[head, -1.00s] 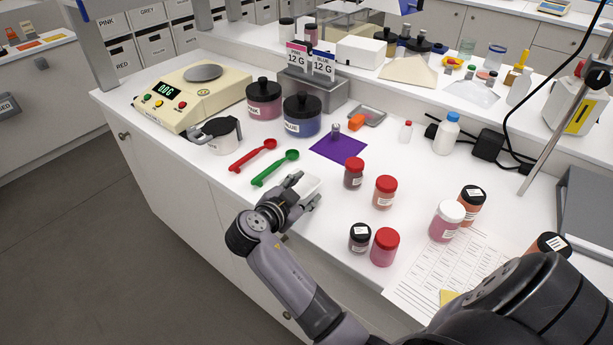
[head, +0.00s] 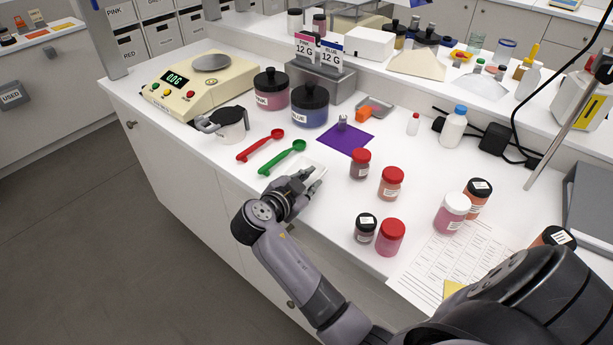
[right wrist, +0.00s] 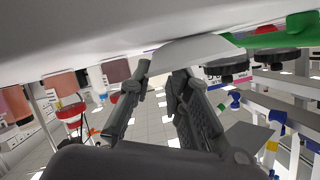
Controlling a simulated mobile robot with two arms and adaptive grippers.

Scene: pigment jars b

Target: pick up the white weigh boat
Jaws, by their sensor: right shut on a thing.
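The white weigh boat (head: 316,169) is a small, pale, shallow dish near the front edge of the white bench, just right of the green scoop (head: 283,157). My right gripper (head: 307,178) is at the boat's near side, with its fingers shut on it. The fingers hide part of the boat in the head view. In the right wrist view the boat (right wrist: 190,50) shows as a white sheet at the fingertips of my right gripper (right wrist: 160,78). I cannot tell whether the boat is clear of the bench. My left gripper is not in view.
A red scoop (head: 260,146) lies beyond the green one. A purple sheet (head: 346,138) lies behind the boat. Red-lidded jars (head: 360,164) (head: 391,182) and a black-lidded jar (head: 365,228) stand to the right. A scale (head: 197,84) stands at the back left.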

